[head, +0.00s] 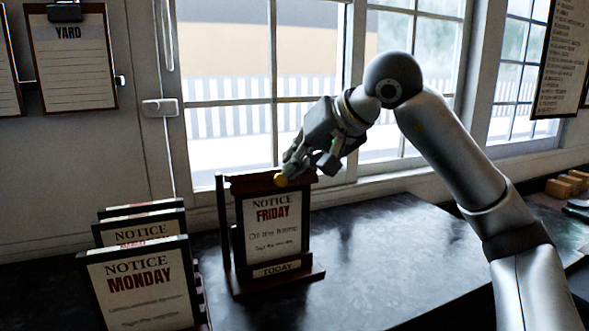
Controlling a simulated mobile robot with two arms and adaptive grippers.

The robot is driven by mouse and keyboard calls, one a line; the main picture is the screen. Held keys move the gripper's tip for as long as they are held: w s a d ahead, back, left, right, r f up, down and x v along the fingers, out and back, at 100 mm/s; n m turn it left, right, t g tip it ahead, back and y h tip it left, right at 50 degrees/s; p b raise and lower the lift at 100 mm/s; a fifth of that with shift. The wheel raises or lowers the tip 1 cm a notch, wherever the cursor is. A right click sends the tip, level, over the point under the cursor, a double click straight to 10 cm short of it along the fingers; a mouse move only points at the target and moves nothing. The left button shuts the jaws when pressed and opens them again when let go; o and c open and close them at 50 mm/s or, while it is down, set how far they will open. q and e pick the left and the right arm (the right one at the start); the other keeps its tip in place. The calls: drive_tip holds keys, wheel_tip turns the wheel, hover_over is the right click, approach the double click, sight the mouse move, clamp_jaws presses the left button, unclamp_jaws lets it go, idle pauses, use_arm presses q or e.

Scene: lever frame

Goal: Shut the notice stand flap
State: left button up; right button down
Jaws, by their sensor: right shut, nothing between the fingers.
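The notice stand (228,224) is a dark reddish wooden frame standing upright on the dark counter. It holds a card reading "NOTICE FRIDAY" (273,215), above a "TODAY" label (276,269). My left gripper is out of view.
A rack of notice cards, with "NOTICE MONDAY" (139,284) in front, stands left of the stand. The counter (390,235) is clear to the right. Windows are behind, and a "YARD" clipboard (71,60) hangs on the left wall. Small yellowish blocks (562,187) lie far right.

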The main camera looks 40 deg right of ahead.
use_arm(q)
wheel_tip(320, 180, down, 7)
drive_tip(key=b, duration=0.5)
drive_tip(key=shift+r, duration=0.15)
use_arm(e)
drive_tip(key=shift+s+a+f+n+t, duration=0.15)
drive_tip(key=shift+s+f+t, duration=0.1)
drive_tip(key=shift+f+t, duration=0.5)
drive_tip(key=shift+s+d+f+n+t, duration=0.1)
drive_tip(key=shift+s+f+n+t, duration=0.1)
drive_tip(key=shift+f+t, duration=0.5)
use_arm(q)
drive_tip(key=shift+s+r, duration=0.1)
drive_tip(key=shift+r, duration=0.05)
use_arm(e)
drive_tip(key=shift+r, duration=0.2)
